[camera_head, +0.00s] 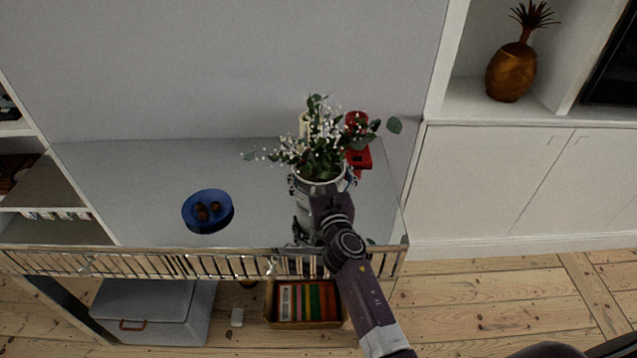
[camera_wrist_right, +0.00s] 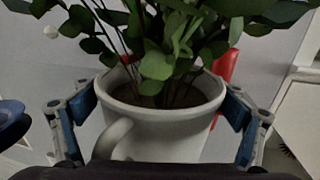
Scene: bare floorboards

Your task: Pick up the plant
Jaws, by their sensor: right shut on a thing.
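The plant (camera_head: 318,150) has green leaves and small white flowers and stands in a white pot at the right part of a grey tabletop. In the right wrist view the white pot (camera_wrist_right: 170,128) fills the middle, with a handle on its left side and leaves above. My right gripper (camera_head: 318,190) is at the pot, its arm reaching in from the lower right. In the right wrist view my right gripper (camera_wrist_right: 165,120) has a finger on each side of the pot and is shut on it. My left gripper is not in view.
A blue bowl (camera_head: 207,212) with brown round things stands left on the grey table (camera_head: 130,180). A red object (camera_head: 359,157) stands close behind the plant. A metal rail (camera_head: 170,266) runs along the front edge. A box of books (camera_head: 308,302) is below.

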